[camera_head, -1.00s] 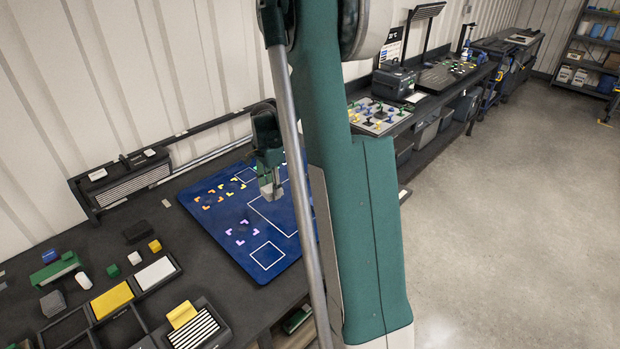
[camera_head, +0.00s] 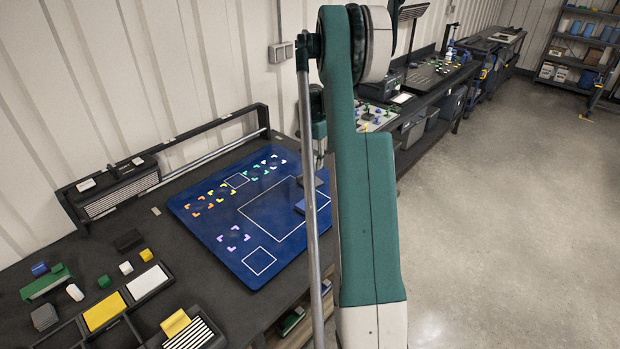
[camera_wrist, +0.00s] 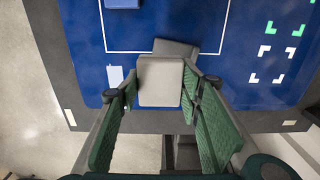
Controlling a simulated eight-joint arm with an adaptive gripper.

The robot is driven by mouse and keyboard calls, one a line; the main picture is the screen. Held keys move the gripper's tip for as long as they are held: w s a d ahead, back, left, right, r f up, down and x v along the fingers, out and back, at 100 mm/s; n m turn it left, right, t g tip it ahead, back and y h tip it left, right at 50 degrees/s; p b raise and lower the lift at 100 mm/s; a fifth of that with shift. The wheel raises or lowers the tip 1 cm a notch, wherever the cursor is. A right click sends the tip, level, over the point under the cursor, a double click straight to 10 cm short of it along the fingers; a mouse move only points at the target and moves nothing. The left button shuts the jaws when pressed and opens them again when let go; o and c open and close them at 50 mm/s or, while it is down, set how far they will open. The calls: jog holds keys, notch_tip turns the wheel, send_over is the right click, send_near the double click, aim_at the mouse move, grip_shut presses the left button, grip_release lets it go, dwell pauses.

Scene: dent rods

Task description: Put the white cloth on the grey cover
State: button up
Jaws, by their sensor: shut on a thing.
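My gripper (camera_wrist: 160,90) is shut on a pale, flat, rounded block, which I take for the white cloth (camera_wrist: 160,78). It sits between the two green fingers in the wrist view. Just beyond it and partly hidden by it is a darker grey flat piece, which seems to be the grey cover (camera_wrist: 177,47), on the blue mat. I cannot tell whether the two touch. In the head view my gripper (camera_head: 319,140) is above the mat's right side, its tips mostly hidden by my arm.
The blue mat (camera_head: 235,225) carries printed outlines and coloured corner marks. A blue block (camera_wrist: 122,3) lies on it. A white pad (camera_head: 149,281), a yellow pad (camera_head: 104,311) and several small blocks are at the lower left. A dark rack (camera_head: 115,185) stands at the back left.

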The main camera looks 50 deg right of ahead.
jog(key=shift+s+d, duration=0.15)
jog(key=shift+d, duration=0.4)
send_over(315, 184)
jog(key=shift+f, duration=3.15)
jog(key=shift+f, duration=0.1)
jog(key=shift+f, duration=1.75)
jog(key=shift+f, duration=0.15)
jog(key=o, duration=0.7)
